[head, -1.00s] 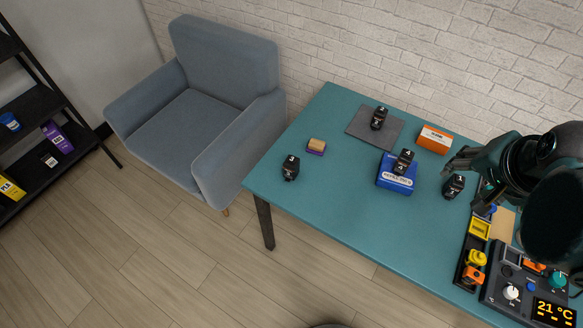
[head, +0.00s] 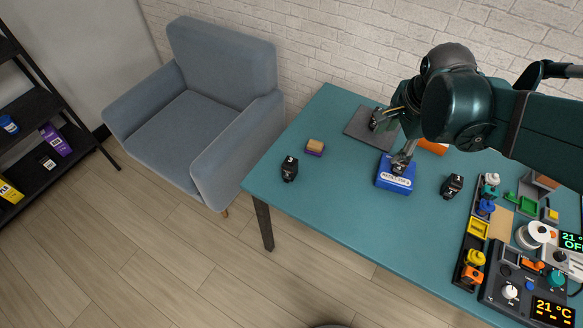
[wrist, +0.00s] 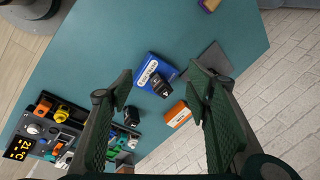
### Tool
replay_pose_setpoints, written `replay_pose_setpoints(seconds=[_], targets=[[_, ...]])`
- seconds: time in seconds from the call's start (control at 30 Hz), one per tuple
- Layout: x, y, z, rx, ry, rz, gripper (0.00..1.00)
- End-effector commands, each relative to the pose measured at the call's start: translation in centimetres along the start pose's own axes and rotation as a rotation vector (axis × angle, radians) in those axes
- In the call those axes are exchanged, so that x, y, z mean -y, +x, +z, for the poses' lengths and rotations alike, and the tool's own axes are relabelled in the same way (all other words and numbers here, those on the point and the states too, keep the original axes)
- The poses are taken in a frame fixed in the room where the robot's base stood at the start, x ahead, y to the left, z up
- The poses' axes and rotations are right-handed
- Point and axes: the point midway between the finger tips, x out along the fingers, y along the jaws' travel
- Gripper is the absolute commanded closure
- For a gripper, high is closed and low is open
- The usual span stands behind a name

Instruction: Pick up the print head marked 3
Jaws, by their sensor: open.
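Several black print heads with white digits are on the teal table; the digits are too small to read surely. One print head (head: 289,168) stands at the left and another (head: 452,187) at the right. One print head (wrist: 163,86) is on the blue box (head: 395,181), largely hidden by my gripper in the head view.
An orange box (wrist: 177,114) lies beside the blue box, close to the mat. A wood-and-purple block (head: 315,147) sits left of the mat. Trays and a control unit (head: 515,290) crowd the right end. The table's front middle is clear.

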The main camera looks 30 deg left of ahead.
Motion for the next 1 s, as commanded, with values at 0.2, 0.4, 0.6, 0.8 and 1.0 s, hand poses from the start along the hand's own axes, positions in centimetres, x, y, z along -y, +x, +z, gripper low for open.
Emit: replay_pose_setpoints(seconds=[0.2, 0.4, 0.6, 0.8, 1.0], targets=[[3.1, 2.8, 3.4, 0.026, 0.103, 0.041, 0.51], [5.4, 5.5, 6.8, 0.04, 0.203, 0.082, 0.51], [7.3, 8.5, 10.5, 0.045, 0.302, 0.127, 0.51], [8.9, 11.5, 14.5, 0.042, 0.4, 0.173, 0.51], [10.1, 14.7, 18.8, 0.029, 0.497, 0.217, 0.51]])
